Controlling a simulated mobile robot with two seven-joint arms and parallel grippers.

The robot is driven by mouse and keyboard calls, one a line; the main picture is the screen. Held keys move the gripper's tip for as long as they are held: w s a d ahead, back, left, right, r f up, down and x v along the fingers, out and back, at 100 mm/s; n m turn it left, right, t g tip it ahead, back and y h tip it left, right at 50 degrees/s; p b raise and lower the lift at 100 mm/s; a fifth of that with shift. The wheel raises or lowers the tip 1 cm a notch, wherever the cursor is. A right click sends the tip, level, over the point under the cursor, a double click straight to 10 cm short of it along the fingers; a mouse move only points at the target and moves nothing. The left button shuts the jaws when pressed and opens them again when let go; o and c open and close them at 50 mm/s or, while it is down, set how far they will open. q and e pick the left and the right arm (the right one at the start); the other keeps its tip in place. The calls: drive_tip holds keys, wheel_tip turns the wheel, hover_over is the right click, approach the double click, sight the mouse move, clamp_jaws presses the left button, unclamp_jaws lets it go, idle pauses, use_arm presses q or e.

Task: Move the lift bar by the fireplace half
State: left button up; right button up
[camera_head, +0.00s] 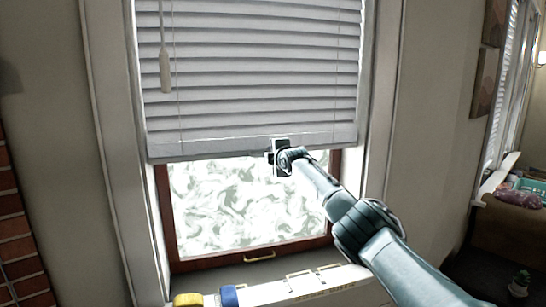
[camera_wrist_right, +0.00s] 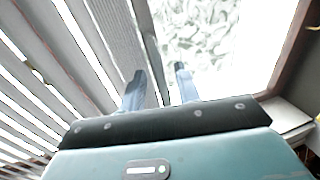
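The lift bar (camera_head: 255,144) is the pale bottom rail of the white slatted blind (camera_head: 250,70), which covers the upper part of the window. My right gripper (camera_head: 277,155) is at this rail, right of its middle. In the right wrist view the rail (camera_wrist_right: 122,45) runs down toward my right gripper (camera_wrist_right: 159,78). Its two fingers stand apart, one on each side of the rail's dark lower edge. A gap shows by the right finger, and I cannot tell whether either finger touches. My left gripper is not in view.
Below the blind is bright patterned glass (camera_head: 235,205) in a brown frame with a brass handle (camera_head: 260,257). A pull cord with a tassel (camera_head: 165,70) hangs at the left. Brick (camera_head: 20,230) stands at far left. A brown cabinet (camera_head: 510,225) with items is at right.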

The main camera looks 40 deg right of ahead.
drive_tip(key=b+v, duration=0.2)
drive_tip(key=v, duration=1.1)
drive_tip(key=shift+b, duration=0.4)
idle(0.4)
